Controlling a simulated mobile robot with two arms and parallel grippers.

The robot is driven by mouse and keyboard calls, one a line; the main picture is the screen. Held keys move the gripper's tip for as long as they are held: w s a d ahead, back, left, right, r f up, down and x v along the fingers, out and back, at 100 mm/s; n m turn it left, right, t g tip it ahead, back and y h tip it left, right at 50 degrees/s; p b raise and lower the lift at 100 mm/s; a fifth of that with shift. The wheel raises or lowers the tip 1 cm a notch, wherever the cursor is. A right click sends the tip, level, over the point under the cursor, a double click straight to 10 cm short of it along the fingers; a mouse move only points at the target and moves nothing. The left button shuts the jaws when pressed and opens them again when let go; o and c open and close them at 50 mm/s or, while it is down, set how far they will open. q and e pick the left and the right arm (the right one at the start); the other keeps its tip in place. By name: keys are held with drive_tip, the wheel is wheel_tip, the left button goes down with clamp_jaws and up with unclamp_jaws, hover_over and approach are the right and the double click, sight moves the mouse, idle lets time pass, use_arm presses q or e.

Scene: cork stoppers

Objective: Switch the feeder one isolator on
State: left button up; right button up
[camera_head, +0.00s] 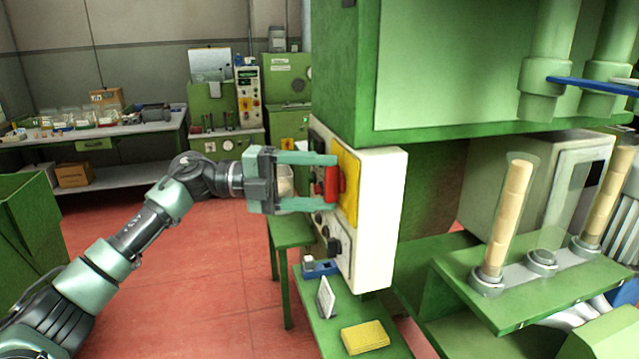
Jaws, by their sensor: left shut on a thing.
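The red isolator handle (332,187) sits on a yellow plate (349,165) on the side of a white control box (376,215). My left gripper (334,181) reaches it from the left, with one finger above and one below, and is shut on the handle. The fingers hide part of the handle. Any label and the exact angle of the handle are too small to read. My right gripper is not in view.
Black knobs (334,246) sit low on the control box. A green shelf below holds a small white card (325,297) and a yellow sponge-like block (365,337). Right, cork-filled tubes (507,220) stand on a green machine. Red floor (200,290) is clear.

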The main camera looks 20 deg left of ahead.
use_arm(q)
drive_tip(key=o, duration=1.4)
drive_tip(key=shift+c, duration=0.2)
drive_tip(key=s+a+b, duration=0.1)
drive_tip(key=a+b, duration=0.1)
drive_tip(key=a, duration=0.5)
drive_tip(key=shift+s+a, duration=0.3)
drive_tip(key=shift+a, duration=0.05)
